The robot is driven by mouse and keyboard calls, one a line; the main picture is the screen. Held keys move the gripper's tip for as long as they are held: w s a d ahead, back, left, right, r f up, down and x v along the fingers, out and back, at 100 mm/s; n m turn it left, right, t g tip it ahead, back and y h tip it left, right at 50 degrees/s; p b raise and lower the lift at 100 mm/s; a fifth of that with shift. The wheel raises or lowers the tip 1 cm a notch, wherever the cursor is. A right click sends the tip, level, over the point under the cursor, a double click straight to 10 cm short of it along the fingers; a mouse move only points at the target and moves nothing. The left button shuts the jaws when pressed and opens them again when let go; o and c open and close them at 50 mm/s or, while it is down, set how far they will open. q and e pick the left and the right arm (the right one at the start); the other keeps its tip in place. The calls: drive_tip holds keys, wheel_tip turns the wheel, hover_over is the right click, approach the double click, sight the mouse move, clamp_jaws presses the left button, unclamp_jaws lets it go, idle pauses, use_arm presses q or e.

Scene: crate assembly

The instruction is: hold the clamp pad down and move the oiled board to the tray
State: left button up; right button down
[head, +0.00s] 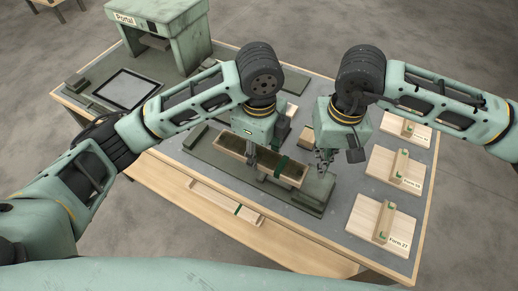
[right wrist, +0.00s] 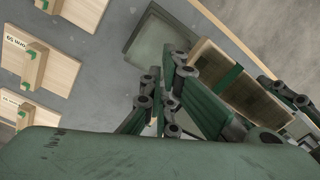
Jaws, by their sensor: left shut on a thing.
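A long dark-faced board with pale wood edges and a green band, which I take for the oiled board (head: 232,142), lies over the grey-green fixture (head: 200,151). It also shows in the right wrist view (right wrist: 207,63). My left gripper (head: 251,160) points down and is shut on the board near its middle. My right gripper (head: 325,164) hangs beyond the board's right end, open and empty; its fingers show in the right wrist view (right wrist: 162,75). A dark-rimmed tray (head: 103,98) lies at the left of the table. I cannot make out the clamp pad clearly.
Pale wooden forms with green-marked blocks (head: 365,217) line the right side. A pale wooden bar (head: 208,197) lies along the front ledge. A green machine labelled Portal (head: 160,30) stands at the back left. Grey tabletop is clear between the fixture and the right forms.

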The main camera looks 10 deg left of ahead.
drive_tip(key=shift+s+d+f, duration=0.1)
drive_tip(key=shift+s+d, duration=0.05)
drive_tip(key=shift+s, duration=0.05)
drive_tip(key=shift+f, duration=2.15)
drive_tip(key=shift+f, duration=0.25)
